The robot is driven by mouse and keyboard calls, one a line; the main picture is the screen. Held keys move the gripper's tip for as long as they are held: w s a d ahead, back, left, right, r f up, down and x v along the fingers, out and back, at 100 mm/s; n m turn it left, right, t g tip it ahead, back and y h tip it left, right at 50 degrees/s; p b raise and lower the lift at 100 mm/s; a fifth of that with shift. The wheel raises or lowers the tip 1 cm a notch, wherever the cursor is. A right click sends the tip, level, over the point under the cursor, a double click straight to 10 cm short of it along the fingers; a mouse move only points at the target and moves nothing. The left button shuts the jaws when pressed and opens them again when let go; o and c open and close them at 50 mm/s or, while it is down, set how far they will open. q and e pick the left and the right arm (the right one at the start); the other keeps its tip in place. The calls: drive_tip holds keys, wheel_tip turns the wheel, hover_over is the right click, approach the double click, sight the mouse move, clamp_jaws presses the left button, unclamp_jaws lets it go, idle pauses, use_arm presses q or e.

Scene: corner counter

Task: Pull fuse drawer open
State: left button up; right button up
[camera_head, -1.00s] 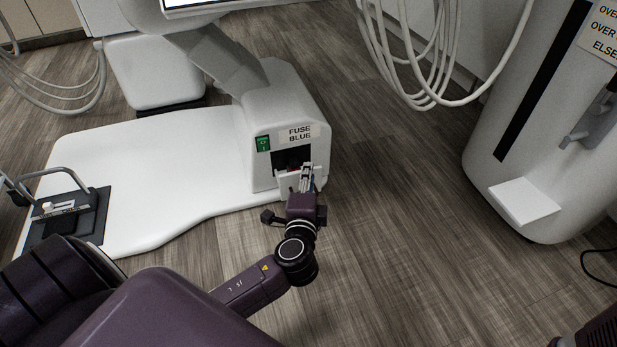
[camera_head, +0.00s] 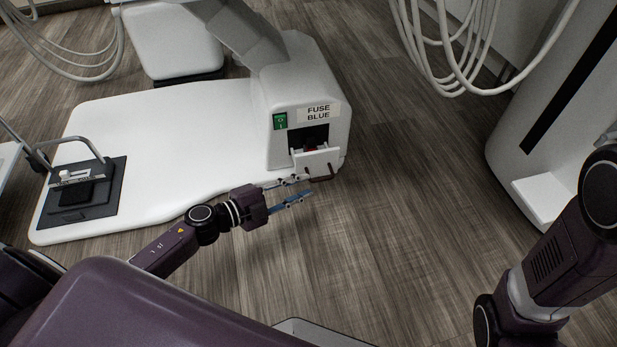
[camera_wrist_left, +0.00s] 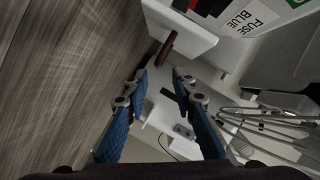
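The fuse drawer (camera_head: 318,160) is a small white drawer low in the white base unit, under a "FUSE BLUE" label (camera_head: 319,112). It stands partly out, with a dark gap above its front and something red (camera_head: 311,148) inside. Its dark red-brown handle (camera_head: 323,176) is on the front. My left gripper (camera_head: 306,186) is open and empty, just left of the handle and apart from it. In the left wrist view, the handle (camera_wrist_left: 167,48) lies beyond the spread fingertips (camera_wrist_left: 160,76), near the white drawer front (camera_wrist_left: 187,30). My right gripper is out of view; only its arm shows.
A green switch (camera_head: 280,121) is left of the label. The wide white base plate (camera_head: 170,120) spreads left, with a black pedal (camera_head: 85,190) on it. A white cabinet with a small step (camera_head: 541,200) stands right. Bare wood floor (camera_head: 410,200) lies between.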

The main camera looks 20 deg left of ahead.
sight(323, 179)
use_arm(q)
drive_tip(key=b+x, duration=0.2)
drive_tip(key=x, duration=0.1)
drive_tip(key=b+x, duration=0.1)
drive_tip(key=x, duration=0.3)
drive_tip(key=shift+w+d+f+b, duration=0.1)
drive_tip(key=shift+d+f+b, duration=0.05)
drive_tip(key=shift+f+b, duration=0.15)
drive_tip(key=shift+r, duration=0.1)
drive_tip(key=shift+c, duration=0.4)
clamp_jaws()
